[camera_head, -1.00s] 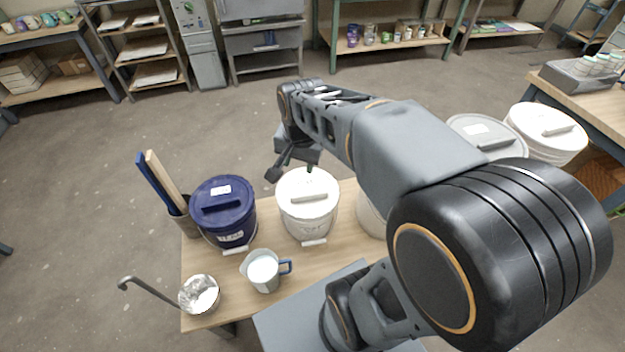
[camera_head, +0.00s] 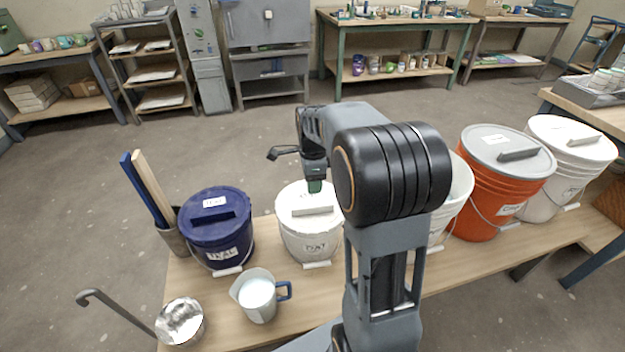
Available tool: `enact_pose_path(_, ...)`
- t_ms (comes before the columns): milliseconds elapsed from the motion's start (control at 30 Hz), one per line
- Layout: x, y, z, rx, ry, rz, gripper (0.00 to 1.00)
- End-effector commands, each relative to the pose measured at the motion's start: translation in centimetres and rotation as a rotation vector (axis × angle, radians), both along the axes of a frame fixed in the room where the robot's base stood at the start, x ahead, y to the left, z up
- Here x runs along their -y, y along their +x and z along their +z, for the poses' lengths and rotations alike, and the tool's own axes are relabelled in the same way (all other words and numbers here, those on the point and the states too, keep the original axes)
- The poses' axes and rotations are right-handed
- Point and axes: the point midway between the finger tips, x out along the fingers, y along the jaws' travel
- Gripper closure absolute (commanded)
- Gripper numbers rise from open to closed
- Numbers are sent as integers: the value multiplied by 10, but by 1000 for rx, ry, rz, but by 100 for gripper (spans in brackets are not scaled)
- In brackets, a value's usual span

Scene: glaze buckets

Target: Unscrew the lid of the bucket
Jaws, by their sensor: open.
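The white bucket (camera_head: 310,241) stands on the wooden bench with a white lid (camera_head: 295,201) on it. The lid has a raised bar handle across its top. My gripper (camera_head: 298,170) is open and empty over the back part of this lid, one dark finger pointing left and another part reaching down close to the bar. I cannot tell whether it touches the lid. A dark blue bucket (camera_head: 217,250) with a blue lid stands to the left. The task does not say which bucket is meant.
To the right are a partly hidden white bucket (camera_head: 461,190), an orange bucket (camera_head: 481,206) and another white bucket (camera_head: 556,180).

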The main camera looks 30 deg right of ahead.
Motion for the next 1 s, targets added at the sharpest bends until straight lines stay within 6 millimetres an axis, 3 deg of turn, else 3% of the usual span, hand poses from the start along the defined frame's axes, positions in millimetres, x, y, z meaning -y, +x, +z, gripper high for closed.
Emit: enact_pose_path(1000,0,0,-87,-2,1,2,53)
